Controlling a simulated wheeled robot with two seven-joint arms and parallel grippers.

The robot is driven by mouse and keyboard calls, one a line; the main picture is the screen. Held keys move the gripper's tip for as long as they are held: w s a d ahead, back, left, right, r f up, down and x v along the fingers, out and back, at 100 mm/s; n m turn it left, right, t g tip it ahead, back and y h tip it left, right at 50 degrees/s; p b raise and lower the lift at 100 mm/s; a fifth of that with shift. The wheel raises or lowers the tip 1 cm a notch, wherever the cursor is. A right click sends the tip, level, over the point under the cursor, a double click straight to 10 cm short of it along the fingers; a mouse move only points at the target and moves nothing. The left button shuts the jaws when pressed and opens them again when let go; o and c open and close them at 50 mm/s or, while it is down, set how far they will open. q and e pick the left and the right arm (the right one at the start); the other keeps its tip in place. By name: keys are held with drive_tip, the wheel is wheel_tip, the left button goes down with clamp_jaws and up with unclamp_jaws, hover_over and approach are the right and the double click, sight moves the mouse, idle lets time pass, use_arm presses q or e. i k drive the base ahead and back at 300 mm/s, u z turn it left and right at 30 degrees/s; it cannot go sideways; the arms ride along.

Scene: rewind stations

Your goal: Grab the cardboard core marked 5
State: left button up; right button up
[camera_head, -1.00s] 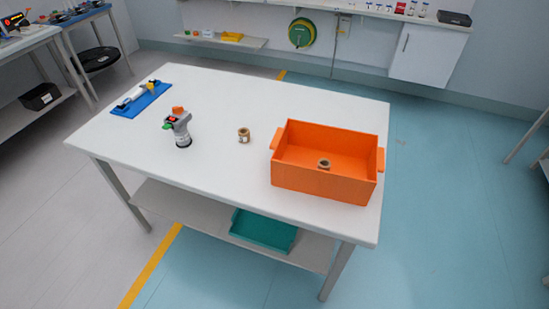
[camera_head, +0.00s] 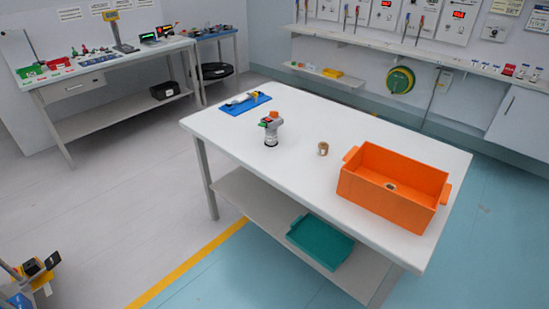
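A small brown cardboard core (camera_head: 323,148) stands on the white table (camera_head: 300,115), left of an orange bin (camera_head: 385,204). Another small ring-shaped brown core (camera_head: 390,186) is inside the orange bin. Any number on either core is too small to read, so I cannot tell which is marked 5. Neither of my grippers is in view.
A grey handheld device (camera_head: 271,130) with orange and green parts stands on the table. A blue mat (camera_head: 246,104) with a tool lies at its far left. A teal tray (camera_head: 320,241) is on the lower shelf. A partly cut-off cluster of items (camera_head: 35,272) is at lower left.

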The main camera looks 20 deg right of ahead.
sight(323, 149)
drive_tip(key=u, duration=0.45)
drive_tip(key=i, duration=1.4)
drive_tip(key=z, duration=1.35)
drive_tip(key=i, duration=0.2)
drive_tip(key=z, duration=0.05)
